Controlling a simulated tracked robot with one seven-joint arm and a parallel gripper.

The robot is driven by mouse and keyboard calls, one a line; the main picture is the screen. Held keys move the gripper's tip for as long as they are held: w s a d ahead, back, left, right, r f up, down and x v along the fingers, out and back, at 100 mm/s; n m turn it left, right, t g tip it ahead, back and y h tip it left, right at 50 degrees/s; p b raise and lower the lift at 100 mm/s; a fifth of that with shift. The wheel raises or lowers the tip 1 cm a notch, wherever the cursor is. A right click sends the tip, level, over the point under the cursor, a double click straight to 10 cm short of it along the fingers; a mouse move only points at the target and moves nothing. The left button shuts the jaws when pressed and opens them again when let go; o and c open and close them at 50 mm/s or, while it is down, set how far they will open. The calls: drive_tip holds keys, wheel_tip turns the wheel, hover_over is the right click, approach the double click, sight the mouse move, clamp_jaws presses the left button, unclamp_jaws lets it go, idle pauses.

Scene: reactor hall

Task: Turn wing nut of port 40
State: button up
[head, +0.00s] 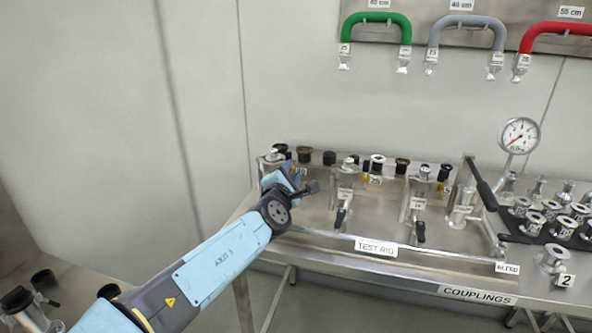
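The test rig (330,216) is a metal bench with a row of ports along its back, some with dark or brown caps. Small number tags stand by the ports; they are too small to read surely, so I cannot tell which is port 40. No wing nut shows clearly. My gripper (311,188) is at the left end of the rig, in front of the leftmost ports and a small tag (302,171). It hides part of that area. I cannot tell whether its fingers are open or touch anything.
Black-handled valves (340,217) stand on the rig. A long black lever (482,186) and a pressure gauge (519,136) are at its right. Metal couplings (551,259) fill the far right. Green (376,18), grey and red hoses hang on the wall above.

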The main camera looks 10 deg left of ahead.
drive_tip(key=shift+w+d, duration=0.15)
drive_tip(key=shift+c, duration=0.5)
clamp_jaws()
